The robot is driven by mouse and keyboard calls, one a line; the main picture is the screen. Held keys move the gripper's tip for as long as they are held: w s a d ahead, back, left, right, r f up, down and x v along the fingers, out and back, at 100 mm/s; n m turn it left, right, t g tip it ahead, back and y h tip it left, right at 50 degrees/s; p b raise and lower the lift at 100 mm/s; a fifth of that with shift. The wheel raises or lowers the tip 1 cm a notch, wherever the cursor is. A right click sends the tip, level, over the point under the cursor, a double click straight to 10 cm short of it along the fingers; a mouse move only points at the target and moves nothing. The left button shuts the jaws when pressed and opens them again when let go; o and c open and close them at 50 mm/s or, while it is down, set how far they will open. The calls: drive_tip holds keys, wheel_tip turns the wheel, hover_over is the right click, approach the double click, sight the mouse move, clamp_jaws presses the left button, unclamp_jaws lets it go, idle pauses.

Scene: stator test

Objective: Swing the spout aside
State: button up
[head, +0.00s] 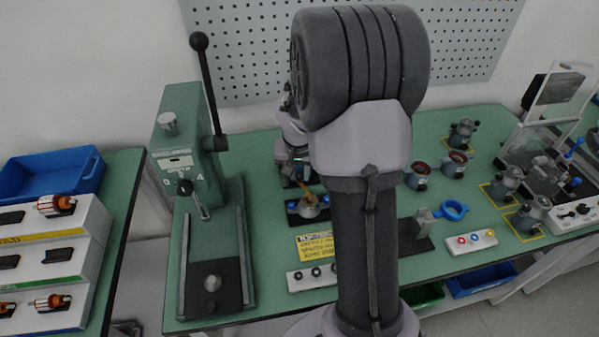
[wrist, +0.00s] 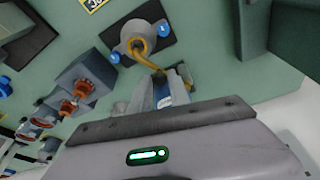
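The spout is a bent yellow tube (wrist: 147,57) on a round grey body (wrist: 133,36) with blue knobs, on a dark base. In the head view the spout (head: 321,184) shows just left of my arm, above its grey body (head: 309,208). My gripper (wrist: 167,84) has its fingertips at the outer end of the spout in the wrist view. Whether they touch or grip it is unclear, as the fingers are small and overlap the tip. In the head view my arm hides most of the gripper.
A green press (head: 185,150) with a tall lever stands left of the spout. Grey motor parts (head: 417,175) and a blue ring (head: 453,210) lie to the right. A yellow label (head: 316,245) and a button box (head: 313,277) are in front. In the wrist view, copper-wound parts (wrist: 83,88) sit at left.

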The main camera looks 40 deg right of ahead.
drive_tip(key=w+a+b, duration=0.1)
drive_tip(key=w+a, duration=0.5)
drive_tip(key=a, duration=0.1)
drive_tip(key=shift+w, duration=0.4)
idle(0.7)
drive_tip(key=shift+s, duration=0.15)
idle(0.3)
drive_tip(key=shift+o, duration=1)
drive_tip(key=shift+r, duration=0.1)
